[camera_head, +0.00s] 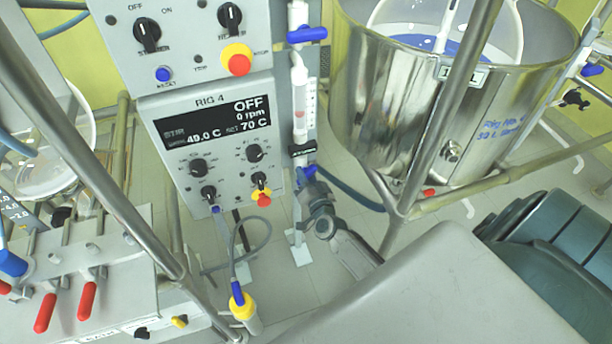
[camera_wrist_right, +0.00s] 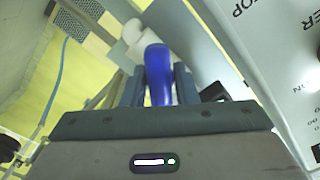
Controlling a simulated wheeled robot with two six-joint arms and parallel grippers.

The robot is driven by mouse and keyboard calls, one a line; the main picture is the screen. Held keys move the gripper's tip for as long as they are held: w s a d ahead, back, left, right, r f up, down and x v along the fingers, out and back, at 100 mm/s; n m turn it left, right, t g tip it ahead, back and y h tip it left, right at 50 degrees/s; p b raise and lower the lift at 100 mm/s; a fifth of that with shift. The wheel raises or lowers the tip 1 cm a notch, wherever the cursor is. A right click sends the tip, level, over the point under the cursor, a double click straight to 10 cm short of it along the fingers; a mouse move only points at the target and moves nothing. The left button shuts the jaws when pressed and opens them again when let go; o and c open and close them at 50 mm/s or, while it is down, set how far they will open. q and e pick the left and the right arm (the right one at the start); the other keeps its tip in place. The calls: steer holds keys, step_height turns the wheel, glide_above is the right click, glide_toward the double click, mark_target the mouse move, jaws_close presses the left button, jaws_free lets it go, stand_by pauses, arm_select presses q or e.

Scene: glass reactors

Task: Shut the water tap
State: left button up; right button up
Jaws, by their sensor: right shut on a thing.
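In the head view, a blue tap handle (camera_head: 308,170) sits at the foot of the upright flow tube (camera_head: 299,95), right of the rig panel. My right gripper (camera_head: 312,184) is at this handle, reaching up from below right. In the right wrist view, my right gripper (camera_wrist_right: 159,88) is shut on the blue handle (camera_wrist_right: 157,65), which stands between the two fingers. A white pipe fitting (camera_wrist_right: 135,38) shows behind it. The fingers hide part of the handle, and I cannot tell how far it is turned. My left gripper is not in view.
A second blue handle (camera_head: 307,35) lies crosswise at the tube's top. The control panel (camera_head: 215,145) is close on the left. A steel vessel (camera_head: 400,100) and frame bars stand on the right. A blue hose (camera_head: 350,192) runs behind my right gripper.

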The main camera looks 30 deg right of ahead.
steer(key=m, duration=0.3)
steer(key=shift+m, duration=0.3)
steer(key=shift+m+b, duration=0.3)
steer(key=shift+m, duration=0.6)
steer(key=m, duration=0.3)
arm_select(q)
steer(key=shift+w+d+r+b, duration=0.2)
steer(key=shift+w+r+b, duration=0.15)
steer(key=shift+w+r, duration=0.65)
arm_select(e)
steer(key=shift+r+m, duration=0.1)
steer(key=shift+m, duration=0.7)
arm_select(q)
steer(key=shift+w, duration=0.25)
arm_select(e)
steer(key=shift+a, duration=0.1)
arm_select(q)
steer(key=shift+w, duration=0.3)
arm_select(e)
steer(key=o, duration=0.8)
steer(key=shift+o, duration=0.2)
